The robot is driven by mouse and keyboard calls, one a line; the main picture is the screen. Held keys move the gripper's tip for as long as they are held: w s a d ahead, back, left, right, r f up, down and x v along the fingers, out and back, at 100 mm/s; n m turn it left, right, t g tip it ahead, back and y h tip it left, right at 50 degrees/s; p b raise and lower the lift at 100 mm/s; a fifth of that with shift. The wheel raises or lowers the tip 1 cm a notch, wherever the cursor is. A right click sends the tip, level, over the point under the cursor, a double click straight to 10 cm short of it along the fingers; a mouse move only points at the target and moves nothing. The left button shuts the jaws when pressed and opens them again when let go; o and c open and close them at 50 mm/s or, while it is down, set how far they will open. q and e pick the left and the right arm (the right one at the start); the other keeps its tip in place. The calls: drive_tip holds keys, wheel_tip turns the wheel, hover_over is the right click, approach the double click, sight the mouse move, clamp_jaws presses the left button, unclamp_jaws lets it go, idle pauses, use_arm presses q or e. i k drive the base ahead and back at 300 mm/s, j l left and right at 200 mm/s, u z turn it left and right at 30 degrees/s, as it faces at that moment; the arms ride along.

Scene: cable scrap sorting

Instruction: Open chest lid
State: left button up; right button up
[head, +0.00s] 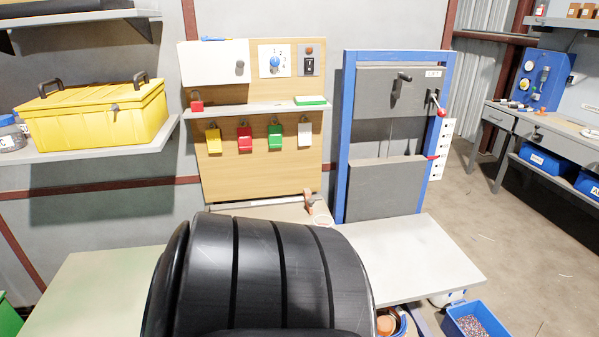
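A yellow chest (97,115) sits on a grey wall shelf at the upper left. Its lid (85,95) looks shut. Two dark handles stand on top of the lid, and a small dark latch or knob (115,107) is on the front near the lid seam. Neither of my grippers shows. A large black ribbed body, which may be part of my own arm, fills the lower middle and hides part of the bench.
A wooden board (262,170) with coloured padlocks and a blue-framed grey panel (348,130) stand to the right. Blue bins sit low at the right.

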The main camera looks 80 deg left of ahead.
sight(102, 293)
drive_tip(key=k+j+u, duration=0.15)
drive_tip(key=u, duration=0.2)
drive_tip(key=k+j+u, duration=0.15)
drive_tip(key=u, duration=2.5)
